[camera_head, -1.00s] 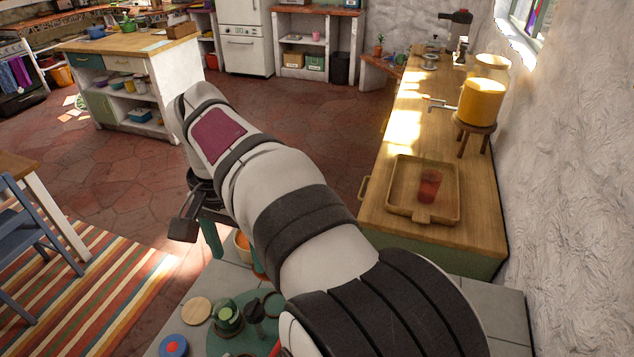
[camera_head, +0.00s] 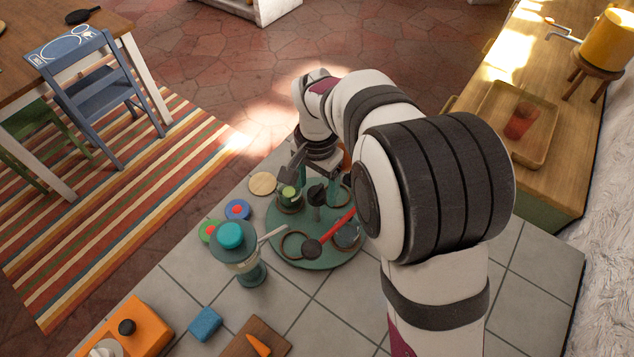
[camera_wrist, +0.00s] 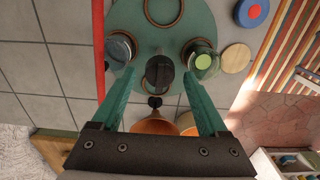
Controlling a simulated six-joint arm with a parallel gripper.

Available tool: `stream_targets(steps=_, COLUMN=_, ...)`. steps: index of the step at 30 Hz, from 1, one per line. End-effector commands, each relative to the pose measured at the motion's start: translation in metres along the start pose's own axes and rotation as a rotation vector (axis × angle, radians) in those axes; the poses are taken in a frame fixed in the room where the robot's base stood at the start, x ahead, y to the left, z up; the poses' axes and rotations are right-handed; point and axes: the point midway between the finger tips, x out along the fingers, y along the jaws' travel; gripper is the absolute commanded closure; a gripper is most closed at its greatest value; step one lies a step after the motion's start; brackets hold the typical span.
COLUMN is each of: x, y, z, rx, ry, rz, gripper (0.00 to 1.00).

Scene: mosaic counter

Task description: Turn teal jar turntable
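The teal turntable (camera_head: 315,260) is a round disc on the tiled counter. It carries a jar with a green lid (camera_head: 290,194), a glass jar (camera_head: 346,236), empty rings (camera_head: 293,245) and a dark central knob (camera_head: 317,194). My gripper (camera_head: 312,178) is over the far part of the disc, pointing down. In the wrist view, my gripper's (camera_wrist: 160,76) teal fingers are open and wide apart, with the knob (camera_wrist: 160,72) showing between them. The green-lidded jar (camera_wrist: 204,62) shows beyond the right finger and the glass jar (camera_wrist: 120,50) beyond the left. Contact cannot be told.
A red rod (camera_head: 338,232) with a dark round end crosses the disc. A teal-lidded blender (camera_head: 238,255) stands close at its left. Orange bowls (camera_wrist: 155,125) show between the fingers.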

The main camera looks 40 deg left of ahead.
Motion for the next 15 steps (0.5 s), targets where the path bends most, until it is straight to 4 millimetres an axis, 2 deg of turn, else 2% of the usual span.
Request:
stream_targets(steps=1, x=-0.0002, y=0.0, z=0.0, rx=0.0, ry=0.0, rz=0.0, gripper=0.34)
stream_targets(steps=2, x=-0.0002, y=0.0, z=0.0, rx=0.0, ry=0.0, rz=0.0, gripper=0.39)
stream_targets(steps=12, x=-0.0005, y=0.0, z=-0.0001, rx=0.0, ry=0.0, rz=0.0, gripper=1.0)
stream_targets(steps=15, x=-0.0006, y=0.0, z=-0.0001, rx=0.0, ry=0.0, rz=0.0, gripper=1.0)
